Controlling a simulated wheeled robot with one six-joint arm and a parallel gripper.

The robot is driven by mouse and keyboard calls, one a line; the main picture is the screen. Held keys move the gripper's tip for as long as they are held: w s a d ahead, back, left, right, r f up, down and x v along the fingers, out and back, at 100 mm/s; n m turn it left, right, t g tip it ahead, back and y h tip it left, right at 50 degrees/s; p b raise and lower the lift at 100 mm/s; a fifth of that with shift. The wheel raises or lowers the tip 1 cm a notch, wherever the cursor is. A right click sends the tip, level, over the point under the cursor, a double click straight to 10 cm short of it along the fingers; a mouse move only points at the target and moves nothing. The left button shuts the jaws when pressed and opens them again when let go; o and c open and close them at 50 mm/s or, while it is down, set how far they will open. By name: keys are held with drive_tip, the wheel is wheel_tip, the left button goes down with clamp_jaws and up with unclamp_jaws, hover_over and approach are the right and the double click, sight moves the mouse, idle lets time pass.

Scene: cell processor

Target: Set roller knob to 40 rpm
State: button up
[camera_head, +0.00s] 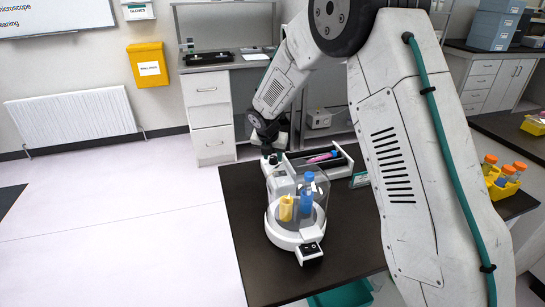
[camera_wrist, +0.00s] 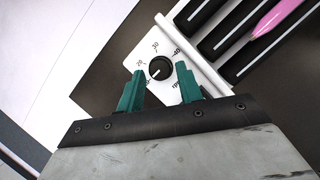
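The roller knob (camera_wrist: 160,67) is a round black dial on a white panel (camera_wrist: 141,50) in the wrist view. Marks 20, 30, 40 and "rpm" are printed around it. Its white pointer line seems to aim at the lower left, short of the 20 mark; the marks there are partly hidden by a finger. My gripper (camera_wrist: 160,70) has two green fingers, apart, one on either side of the knob; I cannot tell whether they touch it. In the head view my gripper (camera_head: 268,151) is at the roller unit (camera_head: 349,166), and the knob is not clear.
Black rollers (camera_wrist: 236,27) with a pink tube (camera_wrist: 275,18) lie beside the panel. A white processor (camera_head: 283,238) with a clear dome, holding yellow and blue bottles, stands close in front on the dark table (camera_head: 243,208). An orange-capped bottle rack (camera_head: 503,183) is at right.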

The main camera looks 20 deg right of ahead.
drive_tip(key=shift+w+d+f, duration=0.1)
drive_tip(key=shift+w+f, duration=0.05)
drive_tip(key=shift+f, duration=0.35)
drive_tip(key=c, duration=0.7)
